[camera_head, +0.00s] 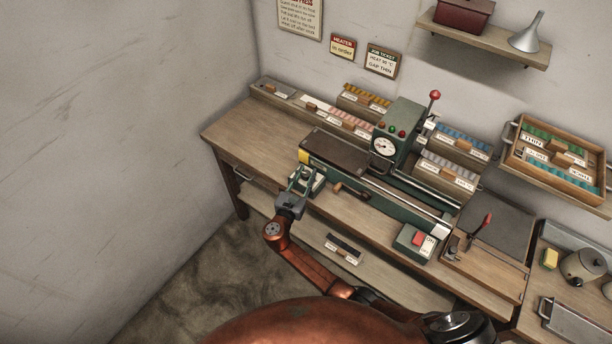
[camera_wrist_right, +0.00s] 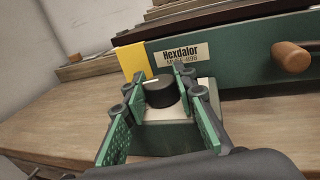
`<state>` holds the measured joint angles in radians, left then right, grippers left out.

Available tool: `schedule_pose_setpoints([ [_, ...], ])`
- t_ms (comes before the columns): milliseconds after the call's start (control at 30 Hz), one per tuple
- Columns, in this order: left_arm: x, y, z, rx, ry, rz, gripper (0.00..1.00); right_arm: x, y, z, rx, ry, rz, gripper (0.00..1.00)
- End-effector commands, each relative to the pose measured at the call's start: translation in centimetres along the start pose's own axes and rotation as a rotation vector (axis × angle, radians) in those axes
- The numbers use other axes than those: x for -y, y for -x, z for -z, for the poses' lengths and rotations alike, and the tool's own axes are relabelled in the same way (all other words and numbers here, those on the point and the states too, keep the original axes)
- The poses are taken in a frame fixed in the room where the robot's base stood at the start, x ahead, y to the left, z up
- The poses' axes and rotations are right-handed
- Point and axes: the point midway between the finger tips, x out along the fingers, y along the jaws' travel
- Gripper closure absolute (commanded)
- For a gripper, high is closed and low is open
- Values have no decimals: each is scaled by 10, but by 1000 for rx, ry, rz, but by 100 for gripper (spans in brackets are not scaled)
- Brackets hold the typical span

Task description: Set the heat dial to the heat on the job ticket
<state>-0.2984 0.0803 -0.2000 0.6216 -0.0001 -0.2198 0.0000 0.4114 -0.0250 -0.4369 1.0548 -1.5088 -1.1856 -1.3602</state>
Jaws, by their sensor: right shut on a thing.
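The heat dial is a black round knob with a pale mark (camera_wrist_right: 160,92). It stands on a pale-topped green box (camera_head: 316,187) at the front left of the green machine (camera_head: 400,205). My right gripper (camera_head: 304,177) is at this box, and in the right wrist view its green-padded fingers (camera_wrist_right: 163,90) are shut on the knob from both sides. In the head view the fingers hide the knob. The job ticket (camera_head: 381,61) hangs on the wall; it seems to read "HEAT 90 °C, GAP THIN", with the number small and unsure. My left gripper is not in view.
A wooden crank handle (camera_head: 350,190) sticks out right of the dial box. A gauge (camera_head: 384,146) and a red-knobbed lever (camera_head: 434,95) stand behind. A red switch box (camera_head: 416,240) is at the front right. The bench's left end (camera_head: 245,135) is clear.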

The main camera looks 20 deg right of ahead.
Motion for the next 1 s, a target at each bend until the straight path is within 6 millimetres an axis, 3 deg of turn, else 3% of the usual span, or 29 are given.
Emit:
schedule_pose_setpoints([
  [500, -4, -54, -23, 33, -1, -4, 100, -2, 0, 5, -1, 1, 394, 99],
  [1000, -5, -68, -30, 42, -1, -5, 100, 0, 0, 1, -1, 0, 507, 99],
])
